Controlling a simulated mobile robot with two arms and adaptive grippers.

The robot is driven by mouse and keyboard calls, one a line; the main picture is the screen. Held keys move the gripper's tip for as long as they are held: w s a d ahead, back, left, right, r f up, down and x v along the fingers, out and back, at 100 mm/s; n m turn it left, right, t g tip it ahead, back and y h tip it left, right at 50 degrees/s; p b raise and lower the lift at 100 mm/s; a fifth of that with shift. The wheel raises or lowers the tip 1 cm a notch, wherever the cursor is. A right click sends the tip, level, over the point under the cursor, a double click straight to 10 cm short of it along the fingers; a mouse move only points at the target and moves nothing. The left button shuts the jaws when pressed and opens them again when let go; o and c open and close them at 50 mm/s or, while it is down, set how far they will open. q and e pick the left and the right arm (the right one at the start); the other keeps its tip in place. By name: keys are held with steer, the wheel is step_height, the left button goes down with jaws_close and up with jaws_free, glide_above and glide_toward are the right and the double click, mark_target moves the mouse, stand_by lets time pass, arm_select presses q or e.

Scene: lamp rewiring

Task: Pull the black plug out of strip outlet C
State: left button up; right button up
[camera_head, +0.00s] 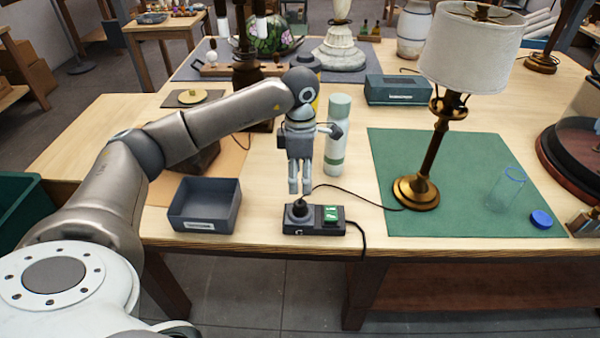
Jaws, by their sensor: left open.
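The black outlet strip (333,229) lies near the table's front edge, with a letter C on its front and a green switch (331,213) on its right part. The black plug (299,210) sits upright on the left part of the strip. A black cord runs from near the strip to the brass lamp (418,192). My left gripper (300,191) points down directly above the plug, its fingers slightly apart with nothing seen between them. Whether the fingertips touch the plug's top is hard to tell. My right gripper is not in view.
A dark open bin (205,224) stands left of the strip. A pale green bottle (336,140) stands close behind my gripper. The green mat (390,152) at right holds the lamp, a clear glass (506,190) and a blue cap (541,219).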

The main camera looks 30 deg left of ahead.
mark_target(300, 202)
arm_select(q)
steer(key=shift+a+f, duration=0.1)
steer(key=shift+a, duration=0.15)
step_height(300, 202, down, 10)
steer(key=p, duration=0.3)
steer(key=shift+d+f, duration=0.1)
steer(key=shift+f, duration=0.15)
steer(key=shift+c, duration=0.2)
steer(key=c, duration=1.1)
steer(key=shift+r, duration=0.1)
steer(key=shift+r, duration=0.15)
steer(key=shift+r+p, duration=1.3)
steer(key=shift+r, duration=0.8)
